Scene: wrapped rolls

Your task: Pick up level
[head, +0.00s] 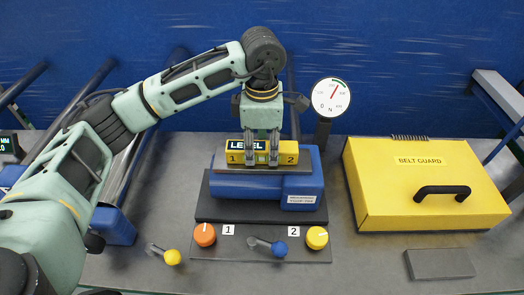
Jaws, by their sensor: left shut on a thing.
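The level (288,147) is a yellow bar with a dark label reading LEVEL and the marks 1 and 2. It is at the blue block (310,182) in the middle of the bench. My left gripper (262,162) comes down from above and is shut on the middle of the level, its fingers covering part of the front face. The level looks roughly horizontal. I cannot tell whether it touches the surface beneath it. My right gripper is not in view.
An orange knob (205,235), a yellow knob (317,238) and a blue-ended lever (279,249) are in front. A round gauge (331,97) stands behind right. A yellow belt guard (400,190) fills the right. A grey block (440,264) lies front right.

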